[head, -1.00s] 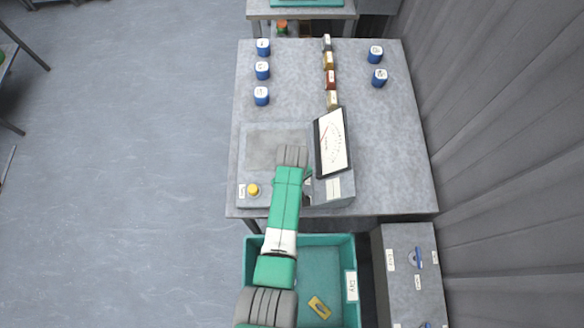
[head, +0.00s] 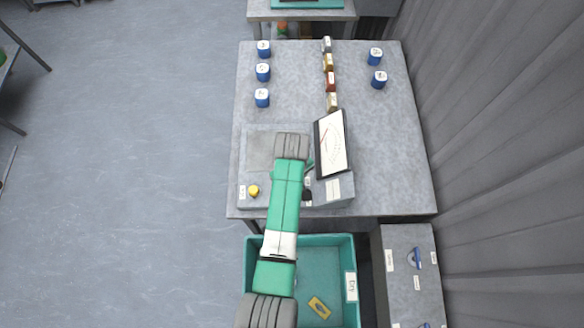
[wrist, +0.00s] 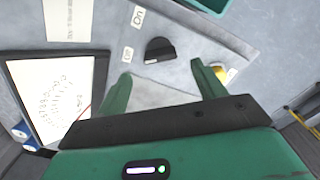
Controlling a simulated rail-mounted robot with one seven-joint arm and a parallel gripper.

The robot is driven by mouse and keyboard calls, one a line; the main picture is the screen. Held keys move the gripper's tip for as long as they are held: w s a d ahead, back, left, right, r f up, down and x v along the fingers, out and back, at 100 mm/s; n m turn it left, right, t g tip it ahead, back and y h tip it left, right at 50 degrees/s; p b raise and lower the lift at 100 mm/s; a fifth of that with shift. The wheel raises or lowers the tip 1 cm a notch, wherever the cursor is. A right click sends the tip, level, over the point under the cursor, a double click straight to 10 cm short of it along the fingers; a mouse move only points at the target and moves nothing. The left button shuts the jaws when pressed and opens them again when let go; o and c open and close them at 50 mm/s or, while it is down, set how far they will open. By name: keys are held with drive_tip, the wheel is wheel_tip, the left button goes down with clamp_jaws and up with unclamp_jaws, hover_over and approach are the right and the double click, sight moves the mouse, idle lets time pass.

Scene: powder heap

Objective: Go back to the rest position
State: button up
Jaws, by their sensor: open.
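My gripper (wrist: 160,82) is open in the wrist view, with its two green fingers apart and nothing between the tips. A black rotary knob (wrist: 158,50) lies beyond the fingertips, apart from them, beside labels that read On and Off. In the head view, the knob (head: 307,196) shows just right of my arm. My arm stretches over the crate and the table's front edge, and its grey wrist end covers most of the gripper. The meter (head: 332,143) with a white dial face stands right of my arm; its face also shows in the wrist view (wrist: 48,98).
A yellow button (head: 253,191) sits left of my arm on the device's flat panel. Blue jars (head: 262,72) and small labelled blocks (head: 330,80) stand farther back on the grey table (head: 385,150). A teal crate (head: 345,240) holding a yellow piece stands below my arm.

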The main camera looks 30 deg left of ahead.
drive_tip(key=shift+r, duration=0.75)
drive_tip(key=w+r+m+t+y+p, duration=0.1)
drive_tip(key=w+r+t, duration=0.3)
drive_tip(key=r, duration=0.5)
drive_tip(key=w+r+m+t+y+p, duration=0.1)
drive_tip(key=w+r+m+t, duration=0.1)
drive_tip(key=w+r, duration=0.5)
drive_tip(key=w+d+r+m+t+p, duration=0.1)
drive_tip(key=d+r+m+t, duration=0.15)
drive_tip(key=r, duration=0.95)
drive_tip(key=w+d+r+m+t+p, duration=0.15)
drive_tip(key=r+t, duration=0.25)
drive_tip(key=r, duration=0.7)
drive_tip(key=s+d+r+m+t, duration=0.2)
drive_tip(key=s+r, duration=0.4)
drive_tip(key=r, duration=0.6)
drive_tip(key=s+d+r+m+t+h+p, duration=0.1)
drive_tip(key=s+d+r+t, duration=0.3)
drive_tip(key=r, duration=0.8)
drive_tip(key=s+d+r+m+t, duration=0.2)
drive_tip(key=s+r+t, duration=0.4)
drive_tip(key=r, duration=0.6)
drive_tip(key=s+d, duration=0.1)
drive_tip(key=s, duration=0.1)
drive_tip(key=shift+s+d+r+m+h+p, duration=0.15)
drive_tip(key=shift+s+d+m+h+p, duration=0.15)
drive_tip(key=shift+s+d+m+p, duration=0.1)
drive_tip(key=shift+t, duration=0.25)
